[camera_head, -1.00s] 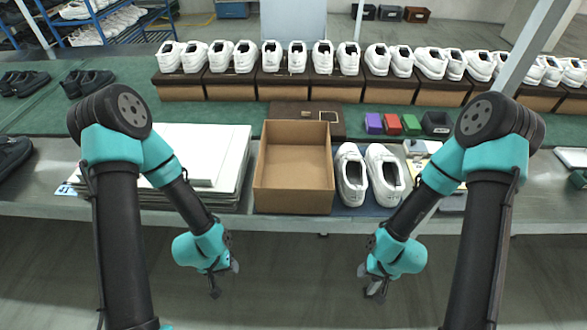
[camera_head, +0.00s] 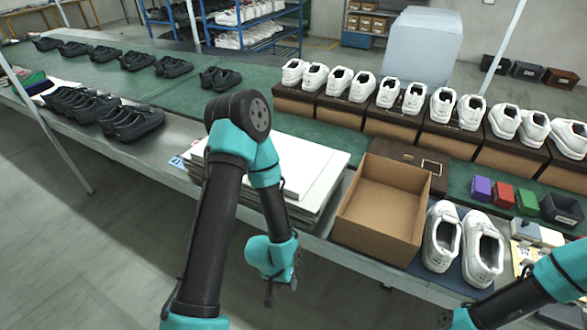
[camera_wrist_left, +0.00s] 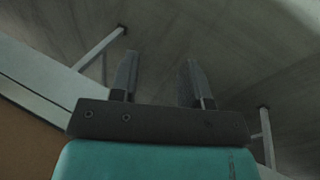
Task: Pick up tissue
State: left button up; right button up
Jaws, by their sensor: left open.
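A stack of flat white sheets (camera_head: 310,165), which may be the tissue, lies on the bench left of the open brown box (camera_head: 375,255). Its fine make-up is too small to tell. My left gripper (camera_head: 269,290) hangs in front of the bench, below and apart from the stack. In the left wrist view its two fingers (camera_wrist_left: 159,60) are spread with nothing between them. My right gripper (camera_head: 444,320) shows only in part at the bottom edge, and its jaws cannot be made out.
A pair of white shoes (camera_head: 462,243) stands right of the empty box. A dark case (camera_head: 405,165) lies behind it. Small purple (camera_head: 481,188), red (camera_head: 503,195) and green (camera_head: 526,202) blocks sit at the right. Black shoes (camera_head: 105,110) stand at the left.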

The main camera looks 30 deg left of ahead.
dwell(0.4)
pick_arm(q)
jog(key=shift+c, duration=0.8)
